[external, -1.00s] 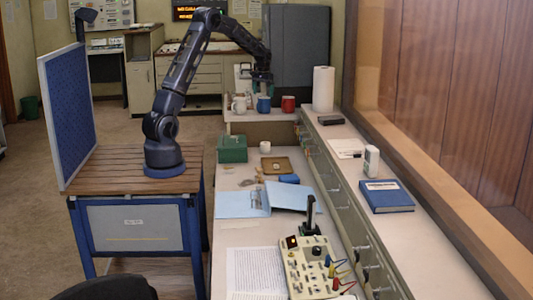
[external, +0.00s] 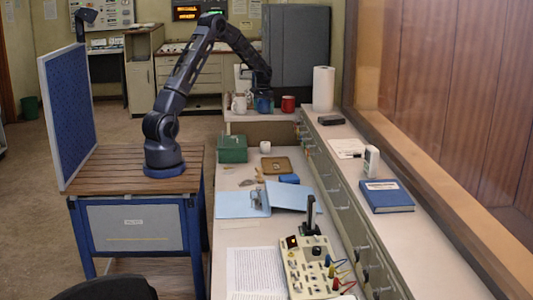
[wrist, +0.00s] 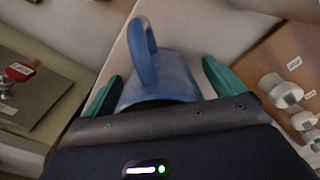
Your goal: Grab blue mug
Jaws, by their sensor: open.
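The blue mug (external: 264,104) stands on the raised shelf at the back of the desk, between a white mug (external: 239,104) and a red mug (external: 288,104). My gripper (external: 264,97) is lowered over it. In the wrist view the blue mug (wrist: 158,82) lies between the two green fingertips of my gripper (wrist: 162,85), with its handle pointing up in the picture. The fingers are open, one on each side of the mug. Part of the mug is hidden behind the gripper body.
A dark grey panel (external: 296,50) stands behind the mugs. A paper towel roll (external: 323,88) stands to the right. A green box (external: 233,149) and a small white cup (external: 265,147) are on the lower desk in front.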

